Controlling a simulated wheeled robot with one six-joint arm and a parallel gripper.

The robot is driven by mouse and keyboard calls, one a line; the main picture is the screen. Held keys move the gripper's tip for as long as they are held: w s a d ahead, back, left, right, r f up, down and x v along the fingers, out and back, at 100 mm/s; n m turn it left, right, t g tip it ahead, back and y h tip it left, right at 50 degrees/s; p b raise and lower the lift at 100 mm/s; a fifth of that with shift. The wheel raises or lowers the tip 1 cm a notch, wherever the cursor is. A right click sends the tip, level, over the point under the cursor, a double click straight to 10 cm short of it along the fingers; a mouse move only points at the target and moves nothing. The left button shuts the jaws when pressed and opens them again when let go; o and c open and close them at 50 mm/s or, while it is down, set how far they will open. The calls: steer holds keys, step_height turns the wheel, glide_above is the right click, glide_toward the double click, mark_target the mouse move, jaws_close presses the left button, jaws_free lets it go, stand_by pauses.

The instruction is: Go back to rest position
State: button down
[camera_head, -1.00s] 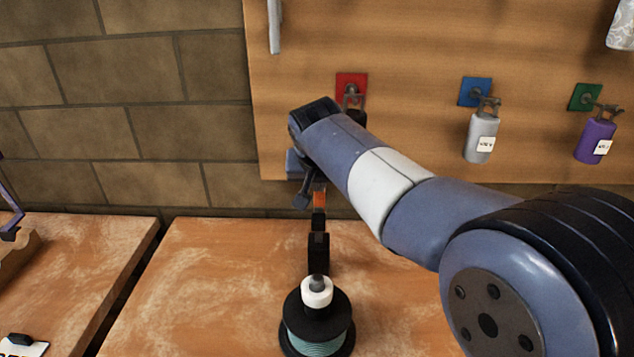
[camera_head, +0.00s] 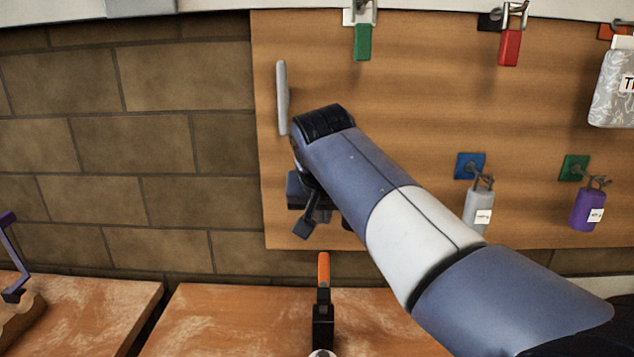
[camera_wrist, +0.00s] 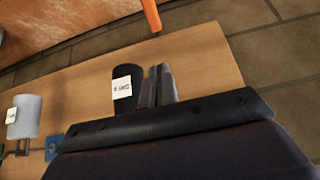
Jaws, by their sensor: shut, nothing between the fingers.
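My gripper (camera_head: 303,230) hangs from the end of my blue and white arm in front of the wooden board, left of the middle in the head view. In the wrist view my gripper (camera_wrist: 159,71) has its two dark fingers together with nothing between them. A black cylinder with a white label (camera_wrist: 124,92) shows just left of the fingers in the wrist view. I cannot tell how far the fingers are from it. In the head view my arm hides the place where the red plate was seen before.
The wooden board (camera_head: 420,100) carries a grey canister (camera_head: 478,207), a purple canister (camera_head: 587,209), a green tag (camera_head: 363,43) and a red tag (camera_head: 509,47). An orange-tipped black tool (camera_head: 323,300) stands on the workbench (camera_head: 230,310) below. The brick wall (camera_head: 130,150) at left is clear.

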mark_target(323, 262)
steer(key=shift+f, duration=0.1)
steer(key=w+f+b, duration=0.1)
steer(key=f, duration=0.3)
steer(key=w+f+b, duration=0.2)
steer(key=f, duration=0.3)
steer(key=w+f+b, duration=0.1)
steer(key=f, duration=0.3)
steer(key=shift+w+d+f, duration=0.1)
steer(key=shift+w+f, duration=0.05)
steer(key=shift+w, duration=0.25)
steer(key=shift+s+r, duration=0.15)
steer(key=shift+r, duration=0.05)
